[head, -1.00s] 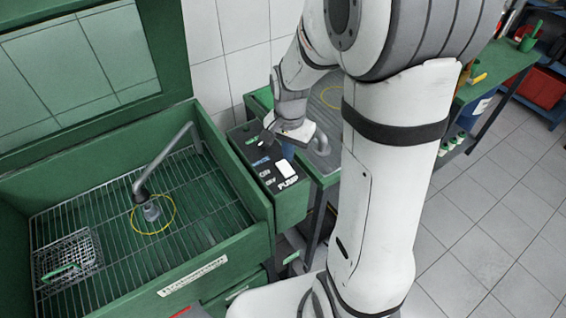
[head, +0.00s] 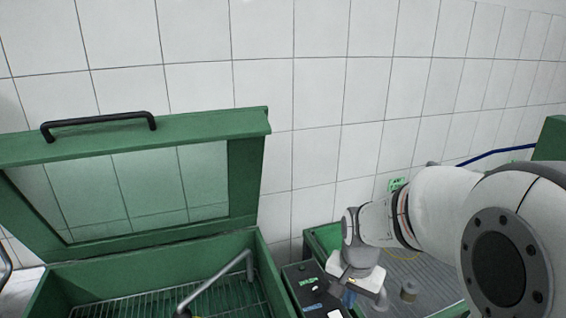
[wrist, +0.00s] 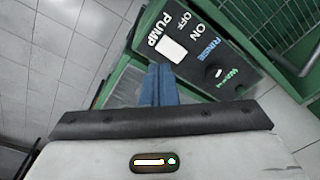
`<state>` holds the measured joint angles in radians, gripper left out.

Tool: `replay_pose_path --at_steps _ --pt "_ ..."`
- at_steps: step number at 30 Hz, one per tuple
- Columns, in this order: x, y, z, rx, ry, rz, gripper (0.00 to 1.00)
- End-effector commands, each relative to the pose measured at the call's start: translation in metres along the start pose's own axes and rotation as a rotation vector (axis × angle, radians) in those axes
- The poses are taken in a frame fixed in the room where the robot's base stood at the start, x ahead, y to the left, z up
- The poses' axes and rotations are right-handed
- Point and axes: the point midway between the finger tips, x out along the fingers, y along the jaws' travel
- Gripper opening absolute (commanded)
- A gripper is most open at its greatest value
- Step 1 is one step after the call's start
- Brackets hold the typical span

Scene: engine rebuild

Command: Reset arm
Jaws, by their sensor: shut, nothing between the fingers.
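My gripper (wrist: 158,84) shows in the wrist view as two blue fingers pressed together, with nothing between them. It points at the dark control panel (wrist: 205,45) marked PUMP, ON and OFF, and the fingertips appear just short of the white switch (wrist: 172,50). I cannot tell whether they touch it. In the head view my gripper (head: 349,298) hangs at the end of my bent arm, beside the panel (head: 308,287). My arm reaches in from the right and partly hides the panel's right side.
A green wash basin (head: 160,272) with a wire rack and a bent spout (head: 215,284) stands left of the panel. Its glazed lid (head: 255,125) is raised. A tiled wall closes off the back. A green-edged bench (head: 322,238) with a small round part (head: 409,290) lies right.

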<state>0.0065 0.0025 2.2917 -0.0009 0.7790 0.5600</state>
Motion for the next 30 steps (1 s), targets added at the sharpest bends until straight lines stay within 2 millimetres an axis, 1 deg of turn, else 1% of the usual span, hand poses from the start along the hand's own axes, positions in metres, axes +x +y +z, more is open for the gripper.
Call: replay_pose_path --at_steps 1,3,6,9,12,15,19,30 --pt "-0.016 0.005 0.009 -0.053 0.028 -0.016 0.0" --pt "-0.033 0.013 0.021 -0.133 0.058 -0.031 0.0" --pt "-0.053 0.024 0.041 -0.249 0.101 -0.047 0.0" --pt "-0.07 0.035 0.059 -0.356 0.145 -0.058 0.0" --pt "-0.081 0.045 0.075 -0.448 0.183 -0.064 0.0" --pt "-0.087 0.052 0.087 -0.515 0.208 -0.065 0.0" --pt "-0.09 0.057 0.095 -0.562 0.226 -0.065 0.0" --pt "-0.091 0.058 0.096 -0.572 0.229 -0.064 0.0"
